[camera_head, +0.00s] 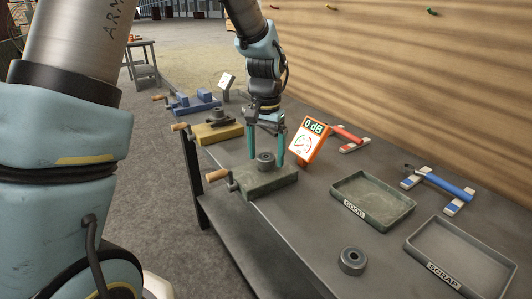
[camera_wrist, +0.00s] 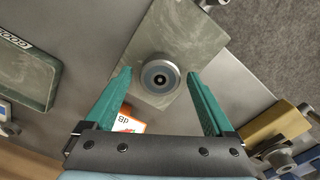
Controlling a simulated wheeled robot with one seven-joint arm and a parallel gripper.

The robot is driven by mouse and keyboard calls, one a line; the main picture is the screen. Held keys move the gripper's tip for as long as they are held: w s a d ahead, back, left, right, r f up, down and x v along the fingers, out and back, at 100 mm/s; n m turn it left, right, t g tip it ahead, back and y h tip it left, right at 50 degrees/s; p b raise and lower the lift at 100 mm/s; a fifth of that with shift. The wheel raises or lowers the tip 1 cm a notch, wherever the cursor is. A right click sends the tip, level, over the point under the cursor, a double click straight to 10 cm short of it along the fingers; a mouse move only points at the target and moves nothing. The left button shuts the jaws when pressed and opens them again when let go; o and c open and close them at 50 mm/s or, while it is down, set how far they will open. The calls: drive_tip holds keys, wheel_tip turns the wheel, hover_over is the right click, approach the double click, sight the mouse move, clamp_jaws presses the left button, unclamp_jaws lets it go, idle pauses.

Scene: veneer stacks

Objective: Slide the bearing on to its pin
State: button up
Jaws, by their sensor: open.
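A grey ring-shaped bearing (camera_head: 265,160) sits on a green block (camera_head: 262,182) with a wooden-handled crank at its left. In the wrist view the bearing (camera_wrist: 148,82) is seen from above, with a dark centre and a small light spot in it. I cannot tell whether that spot is a pin. My gripper (camera_wrist: 160,73) is open, pointing down, its teal fingers on either side of the bearing with gaps. A second bearing (camera_head: 352,262) lies on the bench at the front.
A yellow block (camera_head: 222,134) bearing a dark round part and a blue fixture (camera_head: 190,106) stand behind. An orange meter (camera_head: 307,138) reading 0 dB is close right of my gripper. Trays marked GOOD (camera_head: 345,206) and SCRAP (camera_head: 490,263), plus red- and blue-handled tools, lie right.

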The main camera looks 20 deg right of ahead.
wheel_tip(320, 180, up, 11)
drive_tip(key=b, duration=0.1)
drive_tip(key=shift+b, duration=0.4)
drive_tip(key=shift+f, duration=0.1)
drive_tip(key=w+a+f+n, duration=0.1)
drive_tip(key=a+f+n, duration=0.15)
drive_tip(key=a, duration=0.65)
drive_tip(key=w+a+f+n, duration=0.1)
drive_tip(key=a+f+n, duration=0.15)
drive_tip(key=a, duration=0.55)
drive_tip(key=s+a+f+n, duration=0.1)
drive_tip(key=s+a+f, duration=0.1)
drive_tip(key=a, duration=0.4)
drive_tip(key=s+a+f+n+t, duration=0.1)
drive_tip(key=s+a+f+n, duration=0.1)
drive_tip(key=a, duration=0.5)
drive_tip(key=shift+s+f+n+t, duration=0.3)
drive_tip(key=shift+s+f, duration=0.55)
drive_tip(key=shift+s, duration=0.15)
